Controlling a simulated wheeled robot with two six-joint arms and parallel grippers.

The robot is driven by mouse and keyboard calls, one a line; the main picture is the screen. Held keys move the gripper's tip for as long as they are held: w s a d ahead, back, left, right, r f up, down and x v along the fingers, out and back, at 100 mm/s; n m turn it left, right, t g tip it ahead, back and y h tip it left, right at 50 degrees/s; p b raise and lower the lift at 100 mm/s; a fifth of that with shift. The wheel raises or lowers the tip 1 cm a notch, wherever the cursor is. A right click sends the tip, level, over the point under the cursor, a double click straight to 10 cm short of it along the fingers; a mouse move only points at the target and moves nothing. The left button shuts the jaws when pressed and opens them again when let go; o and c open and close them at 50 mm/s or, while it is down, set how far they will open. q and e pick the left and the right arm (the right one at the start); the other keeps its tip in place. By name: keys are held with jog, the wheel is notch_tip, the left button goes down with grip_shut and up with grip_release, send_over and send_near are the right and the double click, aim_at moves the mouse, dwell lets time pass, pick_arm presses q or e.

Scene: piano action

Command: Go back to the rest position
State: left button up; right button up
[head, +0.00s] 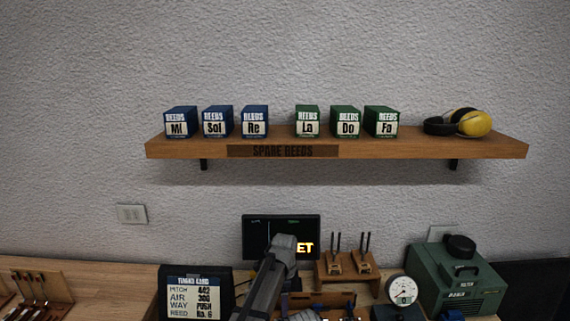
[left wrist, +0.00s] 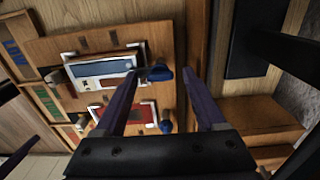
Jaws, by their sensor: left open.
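My left arm rises from the bottom of the head view in front of the monitor. The left wrist view shows my left gripper (left wrist: 164,78) with its two purple fingers spread apart and nothing held between them. Past the fingers is a wooden board (left wrist: 55,50) bearing a blue-and-white panel (left wrist: 105,72) and a red panel (left wrist: 132,116) in pale metal frames. A dark blue knob (left wrist: 160,74) shows between the fingertips; I cannot tell its distance from them. My right gripper is not seen.
A wall shelf (head: 400,148) carries blue and green reed boxes (head: 216,122) and yellow ear muffs (head: 475,123). Below are a monitor (head: 262,226), a tuning card (head: 195,292), a round gauge (head: 402,289), a wooden tool stand (head: 348,270) and a green machine (head: 455,280).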

pick_arm(q)
notch_tip(320, 180, up, 8)
jog(key=p, duration=0.8)
jog(key=shift+r, duration=0.25)
notch_tip(320, 180, down, 9)
jog(key=b, duration=0.8)
jog(key=shift+f+b, duration=0.15)
jog(key=shift+b, duration=0.25)
jog(key=shift+r+n+p, duration=0.35)
jog(key=shift+r+n, duration=0.05)
jog(key=n, duration=1.6)
jog(key=shift+s, duration=0.1)
